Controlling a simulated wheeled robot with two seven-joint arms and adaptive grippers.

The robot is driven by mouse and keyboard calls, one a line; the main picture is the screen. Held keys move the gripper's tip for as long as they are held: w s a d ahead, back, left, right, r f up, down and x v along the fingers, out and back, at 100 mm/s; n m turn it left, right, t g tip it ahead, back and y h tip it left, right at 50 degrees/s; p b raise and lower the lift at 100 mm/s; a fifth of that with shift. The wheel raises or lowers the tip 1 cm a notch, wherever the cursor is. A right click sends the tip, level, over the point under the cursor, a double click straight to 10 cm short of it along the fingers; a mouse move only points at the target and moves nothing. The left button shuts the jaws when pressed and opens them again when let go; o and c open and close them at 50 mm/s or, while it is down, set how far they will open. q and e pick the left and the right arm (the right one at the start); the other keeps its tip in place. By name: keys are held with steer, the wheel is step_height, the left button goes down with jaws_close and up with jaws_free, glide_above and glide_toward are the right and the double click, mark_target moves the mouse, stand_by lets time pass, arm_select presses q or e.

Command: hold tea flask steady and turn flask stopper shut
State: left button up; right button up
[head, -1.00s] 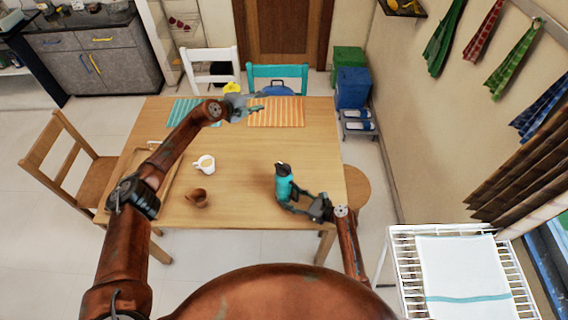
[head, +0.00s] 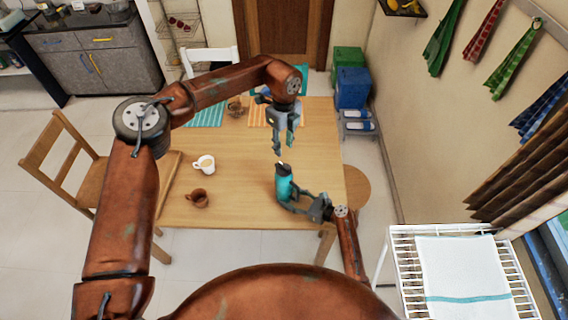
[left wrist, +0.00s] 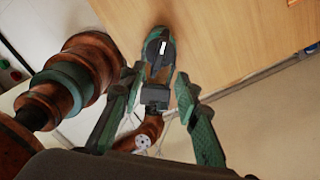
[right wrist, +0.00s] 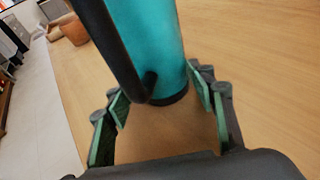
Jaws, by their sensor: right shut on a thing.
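The teal tea flask (head: 284,190) stands upright near the table's front right part. Its dark stopper (head: 283,169) is on top, and a pale mark shows on the stopper in the left wrist view (left wrist: 157,47). My right gripper (head: 292,203) is shut around the flask's body from the right; the right wrist view shows its pads on either side of the flask (right wrist: 150,45). My left gripper (head: 280,151) points down just above and beyond the stopper, open and empty. In the left wrist view its fingers (left wrist: 158,80) are spread, with the stopper ahead of their tips.
A white cup (head: 204,164) and a brown clay cup (head: 199,198) stand left of the flask on the wooden table (head: 236,180). Striped mats (head: 204,118) lie at the far side. The tabletop around the flask is clear.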

mark_target(284, 165)
arm_select(q)
step_height(284, 165, down, 11)
steer(key=shift+r, duration=0.1)
stand_by(0.3)
jaws_close()
stand_by(0.4)
